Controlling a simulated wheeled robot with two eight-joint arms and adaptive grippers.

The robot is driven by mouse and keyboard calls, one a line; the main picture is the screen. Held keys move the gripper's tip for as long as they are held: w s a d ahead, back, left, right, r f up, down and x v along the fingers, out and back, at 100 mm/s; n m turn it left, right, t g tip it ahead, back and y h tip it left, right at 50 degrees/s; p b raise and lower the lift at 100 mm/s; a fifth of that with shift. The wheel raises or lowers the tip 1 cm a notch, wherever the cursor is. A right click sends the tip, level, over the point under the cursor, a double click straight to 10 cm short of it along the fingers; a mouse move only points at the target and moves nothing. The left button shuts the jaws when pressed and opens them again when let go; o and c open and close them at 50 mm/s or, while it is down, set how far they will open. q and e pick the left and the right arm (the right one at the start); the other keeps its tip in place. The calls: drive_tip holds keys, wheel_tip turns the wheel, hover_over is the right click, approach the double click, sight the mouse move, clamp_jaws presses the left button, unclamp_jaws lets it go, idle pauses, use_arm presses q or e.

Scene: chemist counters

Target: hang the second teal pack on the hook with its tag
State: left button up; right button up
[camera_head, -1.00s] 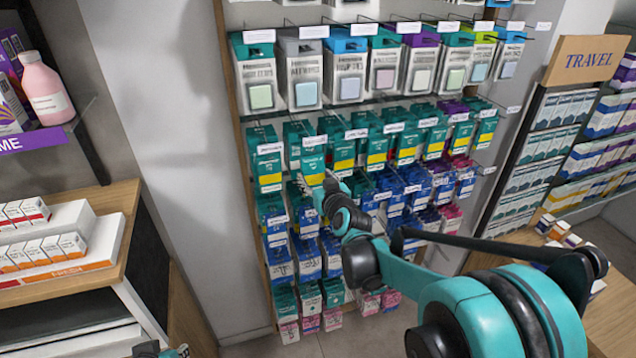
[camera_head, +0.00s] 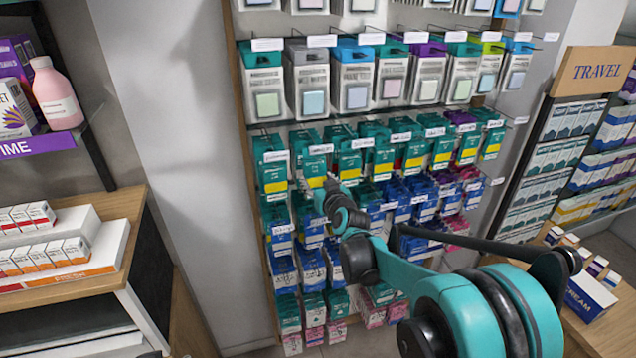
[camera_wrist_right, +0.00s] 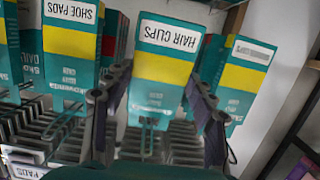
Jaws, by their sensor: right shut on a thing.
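My right gripper (camera_head: 322,186) is at the lower end of a teal pack (camera_head: 315,165) with a yellow band, in the second column from the left of the hook wall. In the right wrist view its two fingers (camera_wrist_right: 158,108) stand on either side of the teal and yellow pack (camera_wrist_right: 166,74), shut on it. A white tag reading HAIR CLIPS (camera_wrist_right: 169,36) is in front of this pack's upper part. I cannot tell whether the pack is on its hook. My left gripper is not in view.
Similar teal packs hang close by on both sides, one beside a SHOE PADS tag (camera_wrist_right: 69,11). Grey-fronted packs (camera_head: 311,86) hang above and blue packs (camera_head: 312,264) below. A TRAVEL stand (camera_head: 592,66) is at the right, a wooden counter (camera_head: 125,208) at the left.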

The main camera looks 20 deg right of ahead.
idle(0.3)
drive_tip(key=o, duration=1.2)
drive_tip(key=shift+s, duration=0.15)
drive_tip(key=v, duration=1.2)
drive_tip(key=s+a+f+g+b, duration=0.1)
drive_tip(key=s+f+g+b, duration=0.2)
drive_tip(key=s+f+b, duration=0.5)
drive_tip(key=s+a+f+g+b, duration=0.1)
drive_tip(key=s+f+b, duration=0.7)
drive_tip(key=f, duration=0.9)
drive_tip(key=s+a+f+g+b, duration=0.1)
drive_tip(key=s+f+g+b, duration=0.3)
drive_tip(key=s+f+b, duration=0.5)
drive_tip(key=shift+s+a+f+g+h, duration=0.1)
drive_tip(key=shift+s+f, duration=0.05)
drive_tip(key=shift+f, duration=0.5)
drive_tip(key=shift+s+a+f+g+h, duration=0.1)
drive_tip(key=shift+f, duration=0.5)
drive_tip(key=shift+s+a+f+g+h, duration=0.1)
drive_tip(key=shift+s+f, duration=0.05)
drive_tip(key=shift+f, duration=0.5)
